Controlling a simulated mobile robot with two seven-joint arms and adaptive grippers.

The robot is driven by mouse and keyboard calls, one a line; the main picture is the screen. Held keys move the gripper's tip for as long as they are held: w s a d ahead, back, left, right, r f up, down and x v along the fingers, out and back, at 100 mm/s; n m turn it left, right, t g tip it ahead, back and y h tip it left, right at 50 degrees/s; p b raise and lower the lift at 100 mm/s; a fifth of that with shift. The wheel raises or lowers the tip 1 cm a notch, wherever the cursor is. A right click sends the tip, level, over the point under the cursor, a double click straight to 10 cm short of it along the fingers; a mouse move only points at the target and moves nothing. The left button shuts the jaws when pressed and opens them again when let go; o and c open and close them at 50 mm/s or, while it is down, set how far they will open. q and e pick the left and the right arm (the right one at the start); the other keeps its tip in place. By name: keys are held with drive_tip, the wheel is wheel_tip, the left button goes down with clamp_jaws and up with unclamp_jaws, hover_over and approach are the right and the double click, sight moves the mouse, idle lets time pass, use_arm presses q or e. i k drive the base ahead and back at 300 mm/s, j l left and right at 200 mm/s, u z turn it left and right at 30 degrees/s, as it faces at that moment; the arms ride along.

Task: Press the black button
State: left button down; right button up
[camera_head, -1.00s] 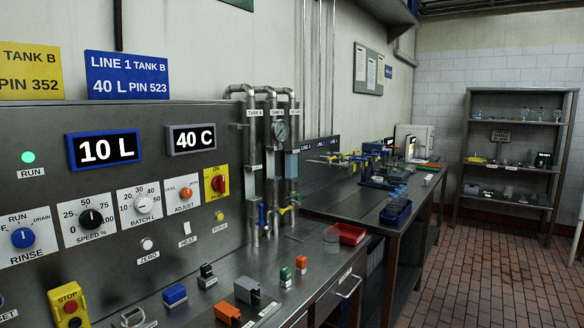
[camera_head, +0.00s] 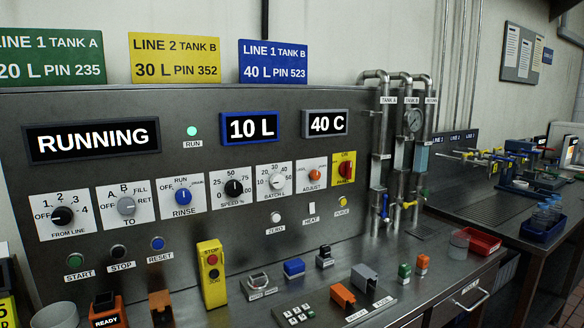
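A black round button (camera_head: 117,251) sits low on the steel control panel (camera_head: 350,190), above a label reading STOP. It stands between a green button (camera_head: 75,261) labelled START and a blue button (camera_head: 158,243) labelled RESET. A small block with a black top (camera_head: 324,256) also stands on the bench below the panel. The display (camera_head: 92,139) reads RUNNING and the RUN lamp (camera_head: 192,131) glows green. Neither of my grippers shows in this view.
A yellow STOP/JOG box (camera_head: 211,273) stands in front of the panel. A black-and-orange READY device (camera_head: 106,311) is at lower left. Pipes (camera_head: 378,150) rise at right.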

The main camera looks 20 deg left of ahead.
sight(118, 253)
drive_tip(key=u, duration=0.45)
drive_tip(key=j+u, duration=0.1)
drive_tip(key=u, duration=0.35)
drive_tip(key=i+u, duration=0.1)
drive_tip(key=u, duration=0.8)
drive_tip(key=k+j+u, duration=0.1)
drive_tip(key=u, duration=0.15)
drive_tip(key=k, duration=0.1)
